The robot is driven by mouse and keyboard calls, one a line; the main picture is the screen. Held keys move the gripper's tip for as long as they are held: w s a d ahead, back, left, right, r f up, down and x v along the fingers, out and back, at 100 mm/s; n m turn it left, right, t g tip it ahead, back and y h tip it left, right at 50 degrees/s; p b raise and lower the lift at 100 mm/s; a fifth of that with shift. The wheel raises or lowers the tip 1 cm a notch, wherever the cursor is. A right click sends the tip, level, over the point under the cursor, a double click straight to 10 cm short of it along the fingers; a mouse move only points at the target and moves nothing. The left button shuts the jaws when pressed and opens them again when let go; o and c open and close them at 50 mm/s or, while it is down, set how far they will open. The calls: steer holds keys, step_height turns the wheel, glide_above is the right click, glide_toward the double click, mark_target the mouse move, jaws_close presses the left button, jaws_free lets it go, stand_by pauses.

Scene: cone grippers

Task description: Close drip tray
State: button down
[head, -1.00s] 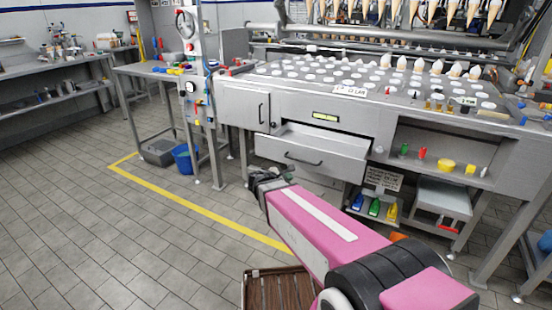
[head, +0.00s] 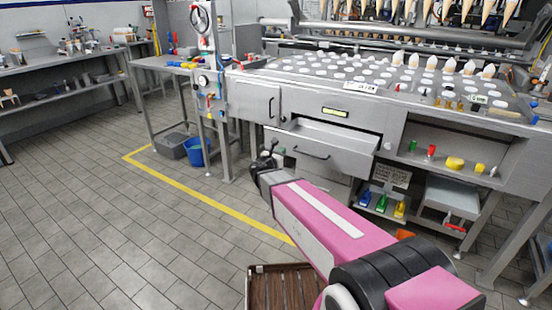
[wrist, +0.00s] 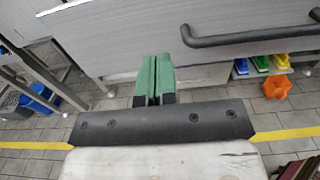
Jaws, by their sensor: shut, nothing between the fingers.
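The drip tray (head: 352,158) is a grey metal drawer pulled out of the machine's front, with its inside showing from above and a dark bar handle (head: 311,154) on its face. My gripper (head: 270,150) is at the left end of the tray front in the head view. In the wrist view my gripper (wrist: 155,78) has green fingers, shut together and empty. They point at the grey tray front (wrist: 140,35), left of the handle (wrist: 250,37). I cannot tell whether the fingertips touch it.
The machine's cabinet door (head: 262,103) is left of the tray. Open shelves with coloured items (head: 455,163) are to its right. A blue bucket (head: 196,153) stands under the side table. A brown slatted crate (head: 283,287) is on the floor near my arm. The tiled floor at left is clear.

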mark_target(291, 145)
steer(key=shift+x, duration=2.95)
steer(key=x, duration=2.4)
steer(key=shift+w+d, duration=0.2)
steer(key=shift+w, duration=0.25)
